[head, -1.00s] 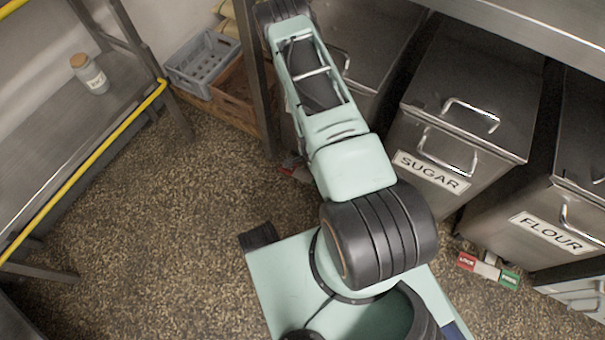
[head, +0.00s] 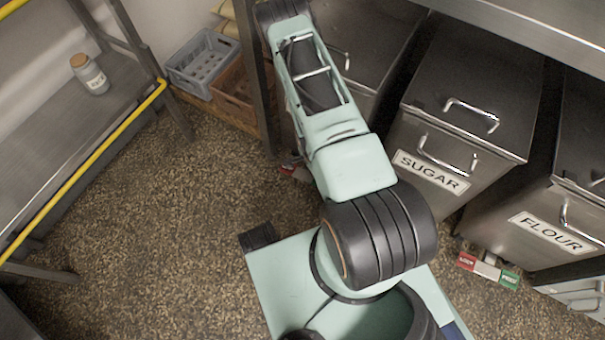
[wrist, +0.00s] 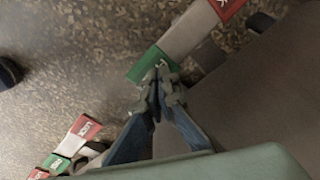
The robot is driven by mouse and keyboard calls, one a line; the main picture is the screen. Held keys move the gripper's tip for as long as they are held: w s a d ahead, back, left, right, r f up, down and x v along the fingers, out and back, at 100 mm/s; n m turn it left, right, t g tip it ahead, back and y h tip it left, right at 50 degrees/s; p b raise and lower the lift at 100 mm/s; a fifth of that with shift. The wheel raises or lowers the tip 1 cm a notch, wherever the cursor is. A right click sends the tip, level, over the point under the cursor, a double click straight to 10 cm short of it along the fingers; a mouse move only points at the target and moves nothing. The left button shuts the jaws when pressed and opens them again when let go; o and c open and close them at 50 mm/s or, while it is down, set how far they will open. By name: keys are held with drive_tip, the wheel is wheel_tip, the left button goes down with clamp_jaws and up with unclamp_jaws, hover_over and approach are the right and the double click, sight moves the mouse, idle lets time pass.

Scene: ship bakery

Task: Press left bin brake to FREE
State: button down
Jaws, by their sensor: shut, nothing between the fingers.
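The left bin (head: 368,40) is a steel bin partly hidden behind my arm in the head view. At its foot, a brake pedal's red end (head: 297,172) shows beside my arm; the rest is hidden. In the wrist view, a brake pedal (wrist: 188,36) has a grey middle, a red end (wrist: 229,6) at the top and a green end (wrist: 147,66) nearest me. My gripper (wrist: 159,72) is shut and empty, with its tips at the green end. I cannot tell whether they touch it. The gripper is hidden in the head view.
The SUGAR bin (head: 455,125) and FLOUR bin (head: 545,220) stand to the right. Another pedal (head: 487,269) has red LOCK and green FREE ends. More red and green pedal parts (wrist: 83,128) show lower left in the wrist view. Crates (head: 203,65) stand behind; open floor lies left.

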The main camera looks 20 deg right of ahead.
drive_tip(key=shift+f, duration=1.75)
idle(0.8)
drive_tip(key=shift+r+p, duration=2.45)
drive_tip(key=shift+r, duration=1.15)
drive_tip(key=shift+f, duration=0.1)
